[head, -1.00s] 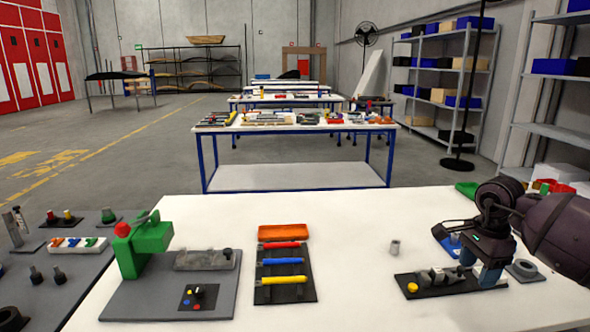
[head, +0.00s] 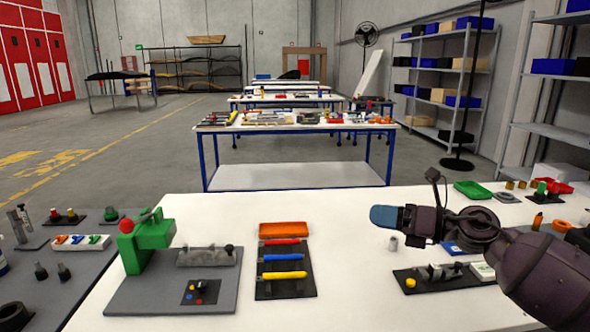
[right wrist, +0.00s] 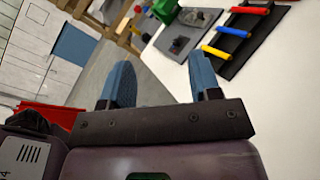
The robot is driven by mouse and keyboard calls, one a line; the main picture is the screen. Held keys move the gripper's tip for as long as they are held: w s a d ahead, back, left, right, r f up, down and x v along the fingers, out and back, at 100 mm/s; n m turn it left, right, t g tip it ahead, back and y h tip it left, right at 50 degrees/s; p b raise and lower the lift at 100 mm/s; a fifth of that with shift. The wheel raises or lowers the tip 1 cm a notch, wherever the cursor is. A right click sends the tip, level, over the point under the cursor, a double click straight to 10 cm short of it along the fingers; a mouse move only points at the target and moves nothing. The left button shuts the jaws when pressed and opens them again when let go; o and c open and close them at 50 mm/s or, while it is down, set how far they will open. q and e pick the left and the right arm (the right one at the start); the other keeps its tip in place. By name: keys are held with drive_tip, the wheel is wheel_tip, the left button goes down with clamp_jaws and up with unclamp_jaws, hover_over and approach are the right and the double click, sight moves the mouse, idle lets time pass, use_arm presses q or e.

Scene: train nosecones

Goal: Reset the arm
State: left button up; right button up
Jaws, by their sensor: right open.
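My right arm reaches in from the right in the head view, and its right gripper (head: 383,216) is raised above the white table (head: 350,305), pointing left. In the right wrist view the two blue fingers (right wrist: 163,85) stand apart with nothing between them. A small grey cylinder (head: 393,243) stands on the table just below the fingertips in the head view. A black plate with a yellow button (head: 410,283) and small fittings lies below the arm. My left gripper is not in view.
A green press on a grey base (head: 140,245) stands at the left. An orange tray (head: 284,230) and a black rack with red, blue and yellow handles (head: 285,275) lie mid-table. A green tray (head: 472,189) and small parts lie at the right back. The front middle is clear.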

drive_tip(key=s+d+f+m+t+h, duration=0.2)
drive_tip(key=s+f+m+t+h, duration=0.15)
drive_tip(key=f+m, duration=0.55)
drive_tip(key=s+d+f+m+t+h, duration=0.2)
drive_tip(key=f+m+t+h, duration=0.15)
drive_tip(key=m, duration=0.85)
drive_tip(key=s+d+f+m+t+h, duration=0.2)
drive_tip(key=s+f+m+t+h, duration=0.15)
drive_tip(key=f+m, duration=0.55)
drive_tip(key=s+d+f+m+g+h, duration=0.2)
drive_tip(key=s+f+m, duration=0.3)
drive_tip(key=s+f, duration=0.4)
drive_tip(key=s+d+f+m+g+h, duration=0.2)
drive_tip(key=s+f+m, duration=0.4)
drive_tip(key=s, duration=0.9)
wheel_tip(320, 180, down, 3)
drive_tip(key=g+h, duration=0.1)
drive_tip(key=g, duration=0.1)
drive_tip(key=shift+s+g, duration=0.3)
drive_tip(key=shift+g, duration=0.05)
